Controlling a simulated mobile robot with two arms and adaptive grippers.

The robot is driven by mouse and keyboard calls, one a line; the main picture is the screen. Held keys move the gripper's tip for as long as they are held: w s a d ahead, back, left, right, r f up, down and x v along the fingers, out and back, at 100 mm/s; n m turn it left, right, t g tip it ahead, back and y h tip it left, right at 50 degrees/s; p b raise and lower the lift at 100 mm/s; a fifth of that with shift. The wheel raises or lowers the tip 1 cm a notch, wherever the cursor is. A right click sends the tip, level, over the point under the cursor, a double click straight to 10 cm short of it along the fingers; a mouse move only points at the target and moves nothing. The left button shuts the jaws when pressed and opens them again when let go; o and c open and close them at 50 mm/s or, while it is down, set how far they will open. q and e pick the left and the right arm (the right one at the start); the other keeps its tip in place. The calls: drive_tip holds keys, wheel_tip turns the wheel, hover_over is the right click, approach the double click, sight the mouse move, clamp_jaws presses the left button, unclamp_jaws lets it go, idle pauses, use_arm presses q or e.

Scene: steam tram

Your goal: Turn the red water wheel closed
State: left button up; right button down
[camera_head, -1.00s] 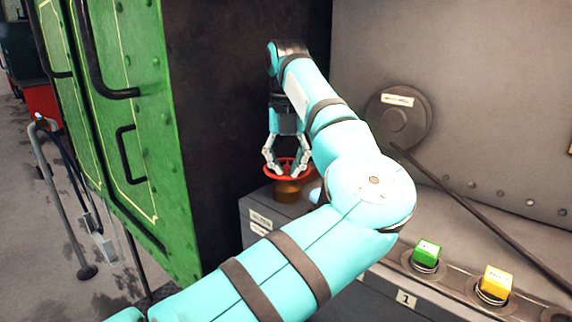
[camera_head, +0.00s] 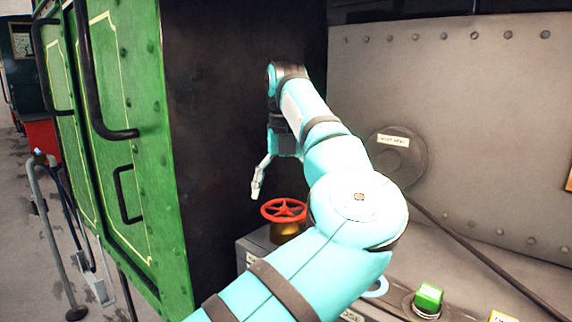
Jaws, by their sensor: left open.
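The red water wheel (camera_head: 284,210) is a spoked handwheel on a brass-coloured valve body (camera_head: 285,232), which stands on a grey box beside the dark wall. One pale finger hangs down plainly; the other finger is mostly hidden. My teal left arm reaches across the foreground and passes close to the wheel's right side in the picture. My right gripper is not in view.
A green tram panel (camera_head: 125,150) with black handles stands at the left. A round labelled cover (camera_head: 397,157) sits on the riveted grey wall. A dark rod slopes down to the right. A green button (camera_head: 428,298) and a yellow button (camera_head: 503,316) are at the lower right.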

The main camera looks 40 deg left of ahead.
use_arm(q)
wheel_tip(320, 180, up, 8)
idle(0.4)
